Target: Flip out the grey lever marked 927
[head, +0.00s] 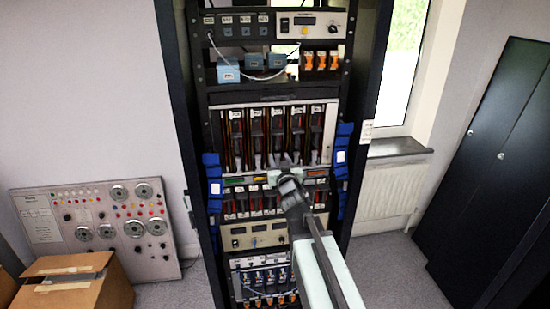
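A tall black equipment rack (202,130) stands in the middle of the head view. Its upper card row (276,135) holds several upright modules, and a lower card row (243,203) holds more. Small light levers or tabs show along the bottom of the upper row. No marking is readable, so I cannot tell which one is the grey lever marked 927. My gripper (283,170) is in front of the strip between the two rows and hides part of it. Its fingers are too small to show whether they are open, or whether they touch anything.
Blue bundles (213,180) and (342,170) hang on both sides of the rack. A control panel (95,228) leans on the left wall by a cardboard box (75,285). A radiator (387,188) and dark cabinets (490,170) stand at right. Some floor (390,270) is clear.

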